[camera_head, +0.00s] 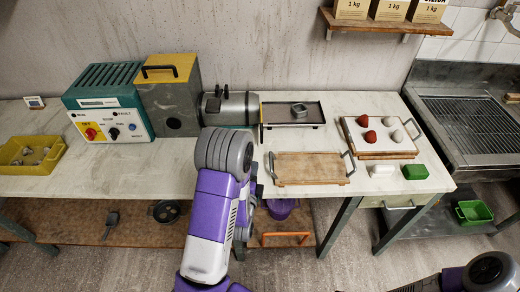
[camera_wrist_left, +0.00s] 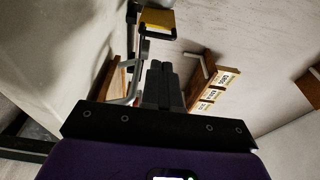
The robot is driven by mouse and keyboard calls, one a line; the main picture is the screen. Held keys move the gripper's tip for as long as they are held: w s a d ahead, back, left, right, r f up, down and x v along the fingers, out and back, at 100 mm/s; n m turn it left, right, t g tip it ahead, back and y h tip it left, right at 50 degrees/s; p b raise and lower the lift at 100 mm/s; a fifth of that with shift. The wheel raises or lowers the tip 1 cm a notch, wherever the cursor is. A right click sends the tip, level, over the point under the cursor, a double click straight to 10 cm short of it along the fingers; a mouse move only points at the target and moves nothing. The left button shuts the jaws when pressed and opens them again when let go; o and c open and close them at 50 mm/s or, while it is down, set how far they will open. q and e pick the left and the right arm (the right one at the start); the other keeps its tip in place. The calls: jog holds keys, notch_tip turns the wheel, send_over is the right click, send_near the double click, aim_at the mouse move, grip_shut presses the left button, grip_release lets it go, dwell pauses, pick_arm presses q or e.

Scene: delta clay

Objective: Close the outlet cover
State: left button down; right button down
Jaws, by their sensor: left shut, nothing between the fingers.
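The grey metal barrel (camera_head: 229,107) lies across the bench at the right of a grey box with a yellow top (camera_head: 166,65). At its right end, beside the tray, a thin dark upright edge (camera_head: 261,120) may be the outlet cover; its angle is too small to tell. My left arm reaches up in front of the barrel's lower side. My left gripper (camera_head: 256,187) is mostly hidden behind the arm, at the bench front left of the wooden board. In the left wrist view its dark fingers (camera_wrist_left: 161,84) are together with nothing between them. My right gripper is out of frame.
A dark-topped tray (camera_head: 301,112) with a small grey-green dish stands right of the barrel. A wooden board with handles (camera_head: 309,168) lies in front. A board with red and white lumps (camera_head: 379,140) is farther right. A teal control box (camera_head: 108,104) stands left.

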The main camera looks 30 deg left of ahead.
pick_arm(q)
jog(key=b, duration=0.3)
jog(key=shift+w+a+f, duration=0.1)
jog(key=shift+w+f, duration=0.05)
jog(key=shift+w, duration=0.1)
send_near(261, 124)
jog(key=w+f, duration=0.3)
jog(key=shift+w+a+f+b, duration=0.15)
jog(key=shift+a+f+b, duration=0.1)
jog(key=shift+a+b, duration=0.1)
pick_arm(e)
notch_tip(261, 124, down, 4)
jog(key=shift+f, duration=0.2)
